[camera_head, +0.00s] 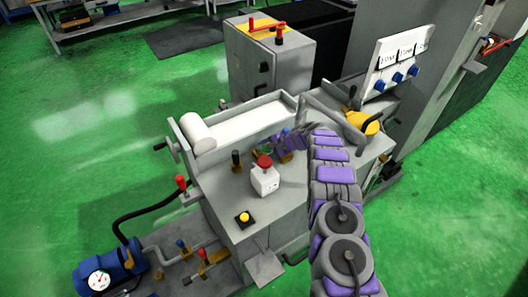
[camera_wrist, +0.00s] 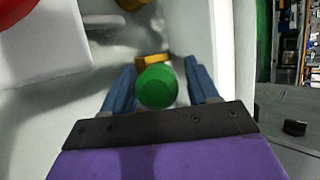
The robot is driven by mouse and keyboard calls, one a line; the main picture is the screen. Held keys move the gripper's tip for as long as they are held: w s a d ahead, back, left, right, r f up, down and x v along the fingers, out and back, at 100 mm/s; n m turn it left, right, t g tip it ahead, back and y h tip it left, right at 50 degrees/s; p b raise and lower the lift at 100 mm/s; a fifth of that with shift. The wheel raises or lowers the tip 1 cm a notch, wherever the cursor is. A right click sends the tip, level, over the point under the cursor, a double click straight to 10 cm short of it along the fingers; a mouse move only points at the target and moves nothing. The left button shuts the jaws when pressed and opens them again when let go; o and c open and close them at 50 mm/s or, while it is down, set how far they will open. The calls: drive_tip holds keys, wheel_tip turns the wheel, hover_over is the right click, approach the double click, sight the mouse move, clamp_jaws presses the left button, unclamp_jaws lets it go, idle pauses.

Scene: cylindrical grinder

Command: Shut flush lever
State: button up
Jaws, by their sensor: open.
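A green round knob (camera_wrist: 157,87) shows in the wrist view, with a yellow-orange piece (camera_wrist: 152,60) just beyond it. It looks like the end of the flush lever, seen nearly end-on, so its tilt cannot be told. My gripper (camera_wrist: 160,85) is open, its two blue fingers on either side of the knob with gaps visible on both sides. In the head view the green knob (camera_head: 265,151) is small, on the machine top behind the red button. My gripper (camera_head: 282,147) reaches it from the right, and my arm hides part of the machine.
A white box with a red button (camera_head: 264,177) stands close in front of the knob; its white side (camera_wrist: 45,50) is near my left finger. A dark lever (camera_head: 236,160) stands to the left. A yellow-ended cylinder (camera_head: 368,125) lies to the right.

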drive_tip(key=shift+x, duration=0.85)
drive_tip(key=shift+c, duration=0.3)
clamp_jaws()
